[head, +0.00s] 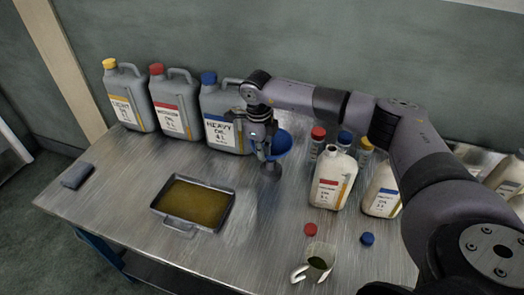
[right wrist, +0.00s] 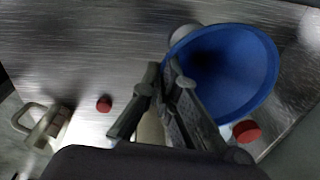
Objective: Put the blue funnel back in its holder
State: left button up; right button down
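The blue funnel (head: 281,144) is in my right gripper (head: 264,148), above the table behind the oil tray. In the right wrist view the funnel (right wrist: 235,70) shows its wide mouth, and the fingers (right wrist: 164,80) are close together at its rim, with the rim between them. A grey round metal piece (head: 270,171), which looks like the holder, stands on the table below the funnel. In the right wrist view a grey round piece (right wrist: 184,35) is partly hidden behind the funnel. I cannot tell whether the funnel touches it. My left gripper is not in view.
Oil canisters (head: 175,106) stand along the wall. A tray of oil (head: 163,208) lies at the table's middle. White bottles (head: 331,181), a red cap (head: 310,229), a blue cap (head: 367,238) and a small jug (head: 318,262) are to the right.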

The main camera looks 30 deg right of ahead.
jog(key=shift+f, duration=0.4)
jog(key=c, duration=2.4)
grip_release()
jog(key=c, duration=1.7)
grip_release()
jog(key=r, duration=0.8)
jog(key=a+r, duration=0.1)
jog(key=r, duration=0.3)
jog(key=shift+s, duration=0.1)
